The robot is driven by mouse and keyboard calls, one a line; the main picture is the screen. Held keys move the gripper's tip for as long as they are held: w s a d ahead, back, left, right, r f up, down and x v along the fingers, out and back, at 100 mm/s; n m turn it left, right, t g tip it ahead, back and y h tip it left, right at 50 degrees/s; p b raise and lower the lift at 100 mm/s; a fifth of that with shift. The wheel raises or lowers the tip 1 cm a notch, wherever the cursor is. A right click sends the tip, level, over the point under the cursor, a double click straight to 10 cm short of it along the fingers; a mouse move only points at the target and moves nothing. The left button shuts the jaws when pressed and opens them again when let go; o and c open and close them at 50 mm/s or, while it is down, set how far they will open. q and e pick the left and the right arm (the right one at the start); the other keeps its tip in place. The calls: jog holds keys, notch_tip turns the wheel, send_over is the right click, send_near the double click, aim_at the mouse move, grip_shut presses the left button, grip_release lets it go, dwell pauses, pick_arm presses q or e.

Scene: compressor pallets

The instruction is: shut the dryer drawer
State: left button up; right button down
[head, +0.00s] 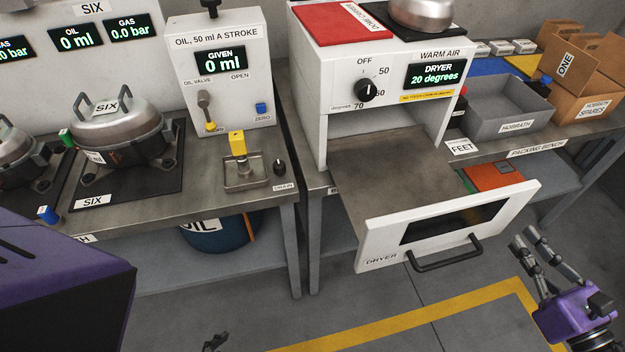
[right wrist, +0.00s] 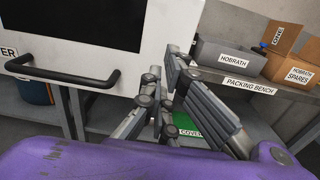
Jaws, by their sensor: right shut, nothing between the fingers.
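The dryer (head: 340,80) is a white housing with a dial and a display reading 20 degrees. Its drawer (head: 384,236) is pulled well out, with a bare grey tray behind a white front and dark window. The drawer's black bar handle (head: 450,256) faces the aisle. My right gripper (head: 522,238) is shut and empty, just right of the drawer front. In the right wrist view the gripper (right wrist: 168,72) has the drawer front (right wrist: 158,35) close behind its fingers; I cannot tell whether they touch. Dark fingertips, likely my left gripper (head: 215,342), show at the bottom edge.
The packing bench (head: 548,148) stands to the right with a grey Hobrath bin (head: 510,120) and cardboard boxes (head: 585,85). The bench with the oil unit (head: 225,95) and the SIX pot (head: 120,135) is left. Floor with a yellow line (head: 400,328) is open in front.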

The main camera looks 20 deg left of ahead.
aim_at(503, 218)
jog(key=x, duration=0.2)
jog(key=shift+w+a+r+p, duration=0.2)
jog(key=shift+w+p, duration=0.05)
jog(key=shift+p, duration=0.1)
jog(key=shift+w+a, duration=0.25)
jog(key=shift+w, duration=0.05)
pick_arm(q)
jog(key=shift+r, duration=0.45)
pick_arm(e)
jog(key=shift+w+a+f, duration=0.15)
jog(key=shift+f, duration=0.05)
pick_arm(q)
jog(key=shift+w+r, duration=0.1)
pick_arm(e)
jog(key=shift+w+a, duration=0.15)
jog(key=shift+w, duration=0.05)
jog(key=b+x, duration=0.3)
jog(key=x, duration=2.2)
jog(key=shift+a+b, duration=0.15)
jog(key=shift+b, duration=0.15)
jog(key=shift+w+a, duration=0.2)
jog(key=shift+w, duration=0.2)
pick_arm(q)
jog(key=f, duration=0.2)
jog(key=s+f, duration=0.1)
jog(key=f, duration=0.1)
jog(key=shift+s+d, duration=0.1)
pick_arm(e)
jog(key=shift+r, duration=0.1)
